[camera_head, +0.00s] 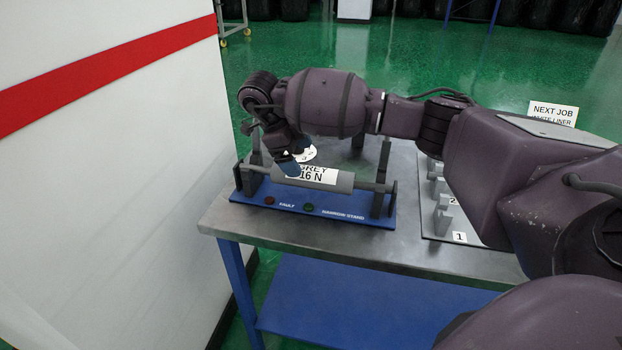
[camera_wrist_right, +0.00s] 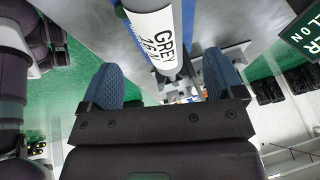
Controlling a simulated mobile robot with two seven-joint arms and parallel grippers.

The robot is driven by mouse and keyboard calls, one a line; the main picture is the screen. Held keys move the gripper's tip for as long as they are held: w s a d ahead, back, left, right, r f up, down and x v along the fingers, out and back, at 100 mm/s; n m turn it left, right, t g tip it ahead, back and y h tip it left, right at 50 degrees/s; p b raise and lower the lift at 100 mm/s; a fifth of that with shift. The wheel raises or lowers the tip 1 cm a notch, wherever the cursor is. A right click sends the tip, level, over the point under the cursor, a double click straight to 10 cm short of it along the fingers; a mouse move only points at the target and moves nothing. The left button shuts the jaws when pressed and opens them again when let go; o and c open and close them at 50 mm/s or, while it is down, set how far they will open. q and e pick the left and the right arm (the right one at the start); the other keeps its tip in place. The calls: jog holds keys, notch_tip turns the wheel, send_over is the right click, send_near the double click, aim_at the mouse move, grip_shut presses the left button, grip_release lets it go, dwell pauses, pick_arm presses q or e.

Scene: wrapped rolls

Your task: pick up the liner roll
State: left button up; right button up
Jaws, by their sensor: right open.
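The liner roll (camera_head: 330,178) is a grey cylinder with a white label reading "GREY 16 N". It lies level on a shaft across the blue narrow stand (camera_head: 317,208) on the table. In the right wrist view the labelled roll (camera_wrist_right: 155,22) runs down from the top edge, its near end appearing between the fingers. My right gripper (camera_head: 290,158) is at the roll's left part in the head view, just above or behind it; contact cannot be told. The gripper (camera_wrist_right: 164,68) is open, with blue finger pads on either side of the gap. My left gripper is not in view.
The stand's dark uprights (camera_head: 383,175) rise at both ends of the shaft. A grey numbered rack (camera_head: 440,205) stands on the table (camera_head: 290,238) at right, partly behind my arm. A white wall (camera_head: 100,180) with a red stripe closes off the left side.

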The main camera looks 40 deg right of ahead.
aim_at(308, 169)
jog(key=x, duration=0.8)
jog(key=shift+b, duration=0.35)
jog(key=shift+w, duration=0.1)
jog(key=c, duration=1.4)
jog(key=shift+r, duration=0.1)
